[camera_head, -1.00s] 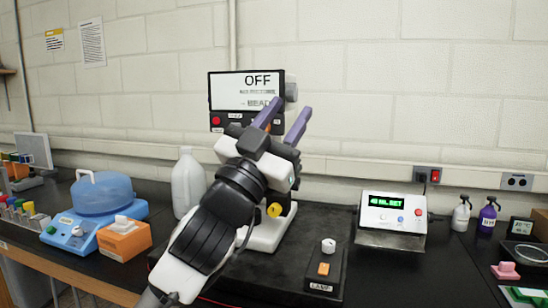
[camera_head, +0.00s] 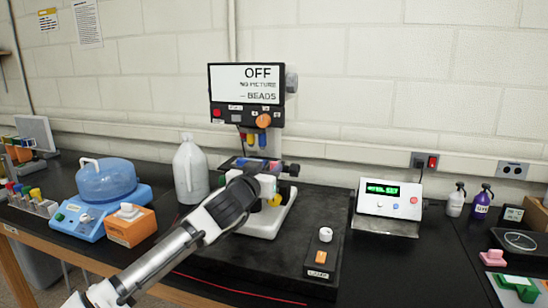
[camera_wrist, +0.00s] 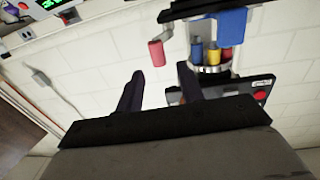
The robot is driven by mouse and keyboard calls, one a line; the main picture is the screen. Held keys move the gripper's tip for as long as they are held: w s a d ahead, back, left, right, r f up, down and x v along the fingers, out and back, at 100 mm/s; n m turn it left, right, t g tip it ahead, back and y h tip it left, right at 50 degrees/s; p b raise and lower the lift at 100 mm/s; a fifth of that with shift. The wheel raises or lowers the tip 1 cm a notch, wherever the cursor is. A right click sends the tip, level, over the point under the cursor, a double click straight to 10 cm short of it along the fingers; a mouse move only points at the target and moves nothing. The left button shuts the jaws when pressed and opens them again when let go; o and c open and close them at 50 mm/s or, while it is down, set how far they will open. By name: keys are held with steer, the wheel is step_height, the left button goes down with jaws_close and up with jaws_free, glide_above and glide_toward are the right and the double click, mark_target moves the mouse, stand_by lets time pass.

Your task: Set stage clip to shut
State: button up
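The microscope, with its screen (camera_head: 246,86) reading OFF, stands on a black slab. Its dark stage (camera_head: 284,169) is partly hidden behind my wrist in the head view. In the wrist view, the stage edge (camera_wrist: 205,9) lies at the top, with a blue piece (camera_wrist: 232,29) and a red cylinder (camera_wrist: 156,53) by it. I cannot make out the stage clip or its position. My gripper (camera_wrist: 160,70) has two dark purple fingers apart with nothing between them. They point towards the stage area, and the red cylinder shows just beyond the tips.
Coloured objectives (camera_wrist: 213,54) hang close to the stage. An orange knob (camera_head: 264,121) sits below the screen. A white jug (camera_head: 190,170) stands left of the microscope, and a control box (camera_head: 390,207) stands right. A small box with a white knob (camera_head: 325,235) sits on the slab's front right.

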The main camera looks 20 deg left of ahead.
mark_target(273, 164)
steer(key=w+p, duration=0.1)
steer(key=w, duration=0.4)
steer(key=shift+d, duration=0.15)
jaws_close()
